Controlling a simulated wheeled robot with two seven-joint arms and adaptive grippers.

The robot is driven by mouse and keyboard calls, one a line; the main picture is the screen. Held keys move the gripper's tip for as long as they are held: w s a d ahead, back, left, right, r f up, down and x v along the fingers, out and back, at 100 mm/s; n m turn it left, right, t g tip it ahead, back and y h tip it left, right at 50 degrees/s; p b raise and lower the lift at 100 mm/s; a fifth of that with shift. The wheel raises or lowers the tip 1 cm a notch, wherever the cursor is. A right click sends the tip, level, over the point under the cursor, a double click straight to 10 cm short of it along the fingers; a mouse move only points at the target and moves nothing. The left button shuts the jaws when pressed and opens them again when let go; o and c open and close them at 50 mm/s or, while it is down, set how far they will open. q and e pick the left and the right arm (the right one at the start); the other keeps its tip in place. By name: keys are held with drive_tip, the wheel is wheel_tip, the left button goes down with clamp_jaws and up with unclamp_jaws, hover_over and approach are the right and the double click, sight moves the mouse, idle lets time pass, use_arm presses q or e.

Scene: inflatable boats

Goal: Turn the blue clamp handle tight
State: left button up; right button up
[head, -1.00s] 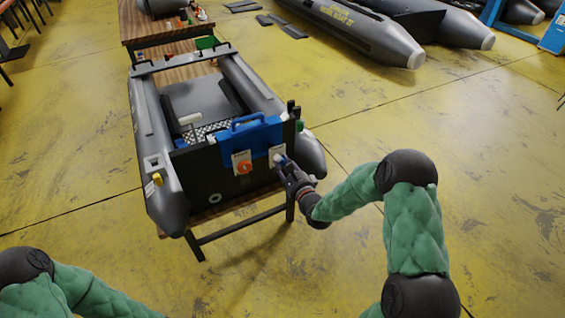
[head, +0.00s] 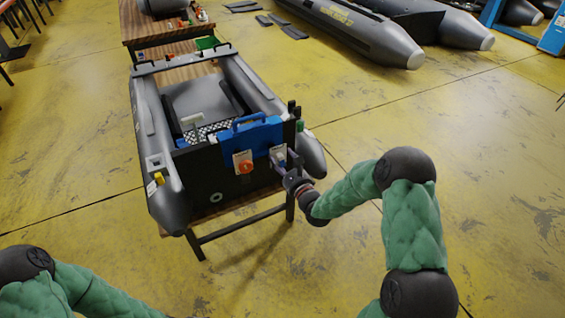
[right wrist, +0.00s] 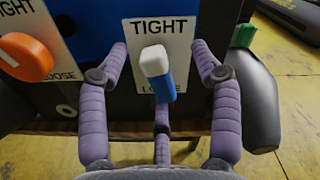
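The blue clamp handle (right wrist: 158,88) has a white end and stands out from a white plate (right wrist: 183,27) marked TIGHT at the top and LOOSE, partly covered, at the bottom. My right gripper (head: 285,168) is at this plate on the boat's dark transom (head: 200,178). In the right wrist view its purple fingers are spread, with one on each side of the handle and a third below it. A gap shows between the side fingers and the handle. The third finger's contact with the handle is unclear. My left gripper is out of view.
An orange knob (right wrist: 25,57) on a similar plate is just left of the handle. A blue bracket (head: 250,136) sits on top of the transom. Open yellow floor surrounds the boat's stand.

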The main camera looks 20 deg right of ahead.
drive_tip(key=shift+s+f, duration=0.1)
drive_tip(key=shift+f, duration=0.05)
drive_tip(key=shift+s, duration=0.2)
drive_tip(key=s, duration=0.7)
drive_tip(key=shift+s+d+p, duration=0.15)
drive_tip(key=shift+s+p, duration=0.15)
drive_tip(key=shift+p, duration=0.1)
drive_tip(key=shift+f, duration=0.1)
